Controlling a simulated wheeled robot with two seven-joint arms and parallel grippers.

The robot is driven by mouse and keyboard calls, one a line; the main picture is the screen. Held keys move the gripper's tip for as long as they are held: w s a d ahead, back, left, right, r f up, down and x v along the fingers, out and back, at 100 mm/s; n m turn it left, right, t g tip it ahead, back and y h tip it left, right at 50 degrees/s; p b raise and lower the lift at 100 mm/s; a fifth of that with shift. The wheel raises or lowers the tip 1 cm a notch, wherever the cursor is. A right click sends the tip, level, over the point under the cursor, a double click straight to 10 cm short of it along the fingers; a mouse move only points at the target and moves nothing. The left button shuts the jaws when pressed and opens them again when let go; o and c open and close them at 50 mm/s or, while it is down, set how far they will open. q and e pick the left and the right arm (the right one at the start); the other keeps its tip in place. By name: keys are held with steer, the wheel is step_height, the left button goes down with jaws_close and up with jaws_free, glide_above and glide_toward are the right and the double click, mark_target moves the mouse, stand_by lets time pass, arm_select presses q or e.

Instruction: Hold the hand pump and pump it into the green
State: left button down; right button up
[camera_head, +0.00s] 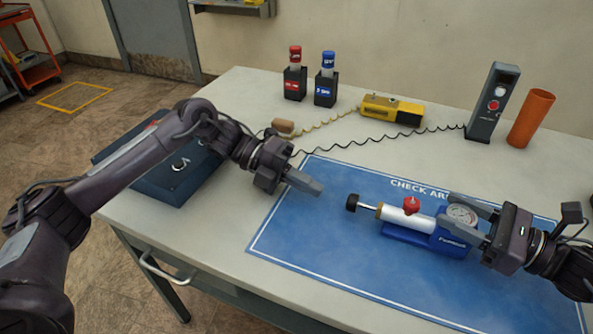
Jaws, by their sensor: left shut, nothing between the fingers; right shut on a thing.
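The hand pump (404,218) lies on the blue check-area mat (300,240). It has a white barrel, a blue base, a red knob on top and a round gauge (461,215) at its right end. Its black plunger handle (352,203) points left on an extended rod. The gauge reading is too small to make out. My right gripper (462,219) comes from the right and is shut on the gauge end of the pump. My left gripper (312,187) is shut and empty above the mat's left part, left of the black handle and apart from it.
A red-capped bottle (295,75) and a blue-capped bottle (326,80) stand in black holders at the back. A yellow device (391,109) with coiled cords, a grey upright unit (491,104) and an orange cylinder (531,119) stand behind the mat. A dark blue case (170,175) lies at left.

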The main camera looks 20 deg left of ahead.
mark_target(351, 195)
arm_select(q)
steer(key=shift+s+d+f, duration=0.1)
steer(key=shift+s+d, duration=0.05)
steer(key=shift+d, duration=2.15)
steer(key=shift+s+d, duration=0.15)
steer(key=shift+d, duration=1.8)
steer(key=v, duration=0.9)
steer(key=f+v, duration=0.1)
steer(key=v, duration=0.4)
steer(key=shift+a, duration=0.2)
steer(key=a, duration=0.3)
steer(key=shift+a+f, duration=0.1)
steer(key=shift+a, duration=0.25)
